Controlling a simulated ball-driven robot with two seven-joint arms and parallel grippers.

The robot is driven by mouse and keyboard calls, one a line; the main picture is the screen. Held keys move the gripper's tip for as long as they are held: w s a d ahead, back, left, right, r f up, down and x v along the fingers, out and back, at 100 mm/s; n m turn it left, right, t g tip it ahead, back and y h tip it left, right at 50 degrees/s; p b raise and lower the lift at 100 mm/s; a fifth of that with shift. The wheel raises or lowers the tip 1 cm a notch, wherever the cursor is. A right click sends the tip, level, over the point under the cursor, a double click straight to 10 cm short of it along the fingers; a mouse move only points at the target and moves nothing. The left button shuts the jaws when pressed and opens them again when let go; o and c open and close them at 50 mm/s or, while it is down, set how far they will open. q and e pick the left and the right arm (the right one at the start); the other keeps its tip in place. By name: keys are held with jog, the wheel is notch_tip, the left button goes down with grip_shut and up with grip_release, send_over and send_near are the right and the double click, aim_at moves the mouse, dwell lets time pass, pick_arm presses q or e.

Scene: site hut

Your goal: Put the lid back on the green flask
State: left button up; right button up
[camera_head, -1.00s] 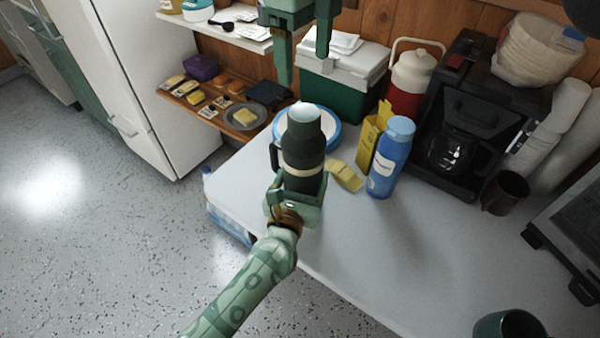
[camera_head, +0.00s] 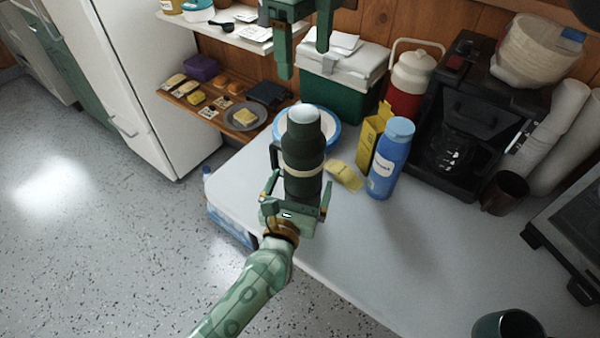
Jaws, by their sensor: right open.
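The dark green flask (camera_head: 303,160) stands upright on the counter's near-left part. It has a cream band and a side handle on its left. Its narrower dark top, which looks like the lid (camera_head: 304,126), has a bright upper face; how firmly it sits I cannot tell. My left gripper (camera_head: 299,184) reaches in from the lower left, its fingers open on either side of the flask's lower body. My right gripper (camera_head: 303,64) hangs from the top edge, fingers down, apart and empty, above and behind the flask.
A blue-rimmed plate (camera_head: 331,124) is behind the flask. A yellow sponge (camera_head: 344,176), yellow box (camera_head: 371,140) and blue bottle (camera_head: 391,160) stand close on the right. Behind are a green cooler (camera_head: 338,91), red jug (camera_head: 408,85) and coffee maker (camera_head: 462,125). The counter's front middle (camera_head: 410,260) is clear.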

pick_arm(q)
jog(key=v, duration=1.4)
pick_arm(e)
jog(key=shift+s+r, duration=0.15)
jog(key=shift+r, duration=0.45)
